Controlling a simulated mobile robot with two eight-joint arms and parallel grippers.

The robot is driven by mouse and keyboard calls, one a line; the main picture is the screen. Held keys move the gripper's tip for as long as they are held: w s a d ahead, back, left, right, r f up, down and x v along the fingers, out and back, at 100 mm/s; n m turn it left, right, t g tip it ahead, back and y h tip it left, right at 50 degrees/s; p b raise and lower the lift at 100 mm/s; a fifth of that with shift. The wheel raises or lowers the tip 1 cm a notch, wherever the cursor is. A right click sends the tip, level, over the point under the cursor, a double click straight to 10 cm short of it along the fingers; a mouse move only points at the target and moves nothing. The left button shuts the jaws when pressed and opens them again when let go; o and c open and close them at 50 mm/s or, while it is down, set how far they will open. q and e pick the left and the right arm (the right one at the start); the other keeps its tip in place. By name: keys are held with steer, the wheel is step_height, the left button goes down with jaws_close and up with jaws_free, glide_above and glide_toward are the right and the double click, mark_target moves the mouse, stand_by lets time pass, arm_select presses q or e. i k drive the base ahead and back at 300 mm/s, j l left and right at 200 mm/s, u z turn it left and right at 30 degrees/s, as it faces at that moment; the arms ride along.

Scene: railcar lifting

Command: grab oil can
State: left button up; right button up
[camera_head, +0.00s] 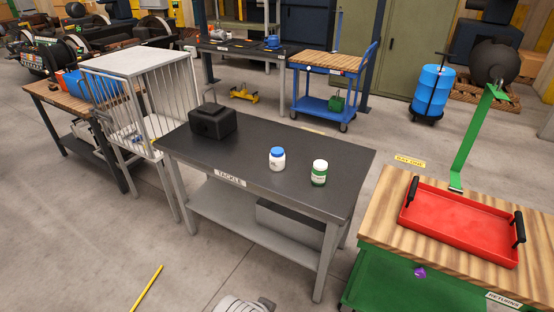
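I cannot pick out the oil can with certainty. A small green can-like object (336,103) sits on the lower shelf of the blue cart at the back; it is too small to tell what it is. Neither gripper can be made out; a grey rounded part at the bottom edge may be mine.
A black box (212,121) sits on the TACKLE table. A red tray (459,225) lies on the wood-topped green cart (390,232) at right. The blue cart (322,108), blue drum (433,90) and white cage (140,100) stand behind. Floor at front left is mostly clear, with a yellow bar (147,287).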

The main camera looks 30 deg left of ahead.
mark_target(276, 164)
steer(key=i+j+u, duration=0.75)
steer(key=i, duration=0.25)
steer(key=i+j+u, duration=0.4)
steer(key=i, duration=0.15)
